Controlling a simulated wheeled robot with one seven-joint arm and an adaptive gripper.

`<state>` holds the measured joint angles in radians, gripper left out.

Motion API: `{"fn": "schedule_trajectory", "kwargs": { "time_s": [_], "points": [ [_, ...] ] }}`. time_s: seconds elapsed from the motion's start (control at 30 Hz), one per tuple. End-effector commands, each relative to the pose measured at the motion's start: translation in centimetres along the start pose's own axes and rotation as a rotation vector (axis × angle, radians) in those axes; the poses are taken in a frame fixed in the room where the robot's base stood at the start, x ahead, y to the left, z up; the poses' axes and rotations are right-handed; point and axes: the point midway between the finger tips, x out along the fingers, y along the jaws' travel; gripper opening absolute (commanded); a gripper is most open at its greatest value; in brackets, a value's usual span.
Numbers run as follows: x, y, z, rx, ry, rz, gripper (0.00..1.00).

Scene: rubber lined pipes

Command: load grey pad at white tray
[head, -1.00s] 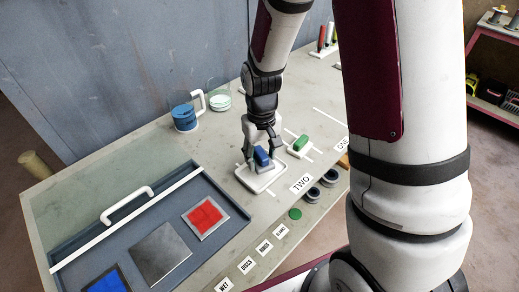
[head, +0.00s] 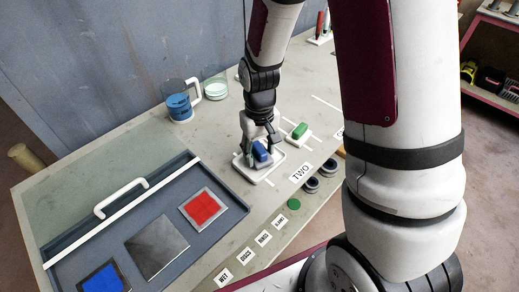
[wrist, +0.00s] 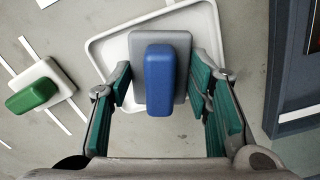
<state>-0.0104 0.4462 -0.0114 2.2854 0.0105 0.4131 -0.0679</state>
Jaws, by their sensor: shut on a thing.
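The grey pad (wrist: 180,55) is a flat grey slab with a blue block-shaped handle (wrist: 160,80) on top. My gripper (wrist: 161,92) has its green-lined fingers on both sides of it and is shut on it. In the head view the blue handle (head: 260,151) shows between the fingers of my gripper (head: 259,158). The white tray (head: 257,180) is a shallow rimmed tray on the table under the pad; its floor also shows in the wrist view (wrist: 112,50). The pad is over the tray; I cannot tell whether it touches the tray floor.
A large blue-grey tray (head: 100,235) with red, grey and blue squares lies at left.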

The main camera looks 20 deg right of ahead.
Motion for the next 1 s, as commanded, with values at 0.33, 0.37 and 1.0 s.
{"fn": "schedule_trajectory", "kwargs": {
  "time_s": [0.33, 0.37, 1.0],
  "points": [
    [0.20, 0.00, -0.03, 0.000, 0.000, 0.000, 0.23],
    [0.24, 0.00, -0.03, 0.000, 0.000, 0.000, 0.23],
    [0.93, 0.00, -0.03, 0.000, 0.000, 0.000, 0.23]
  ]
}}
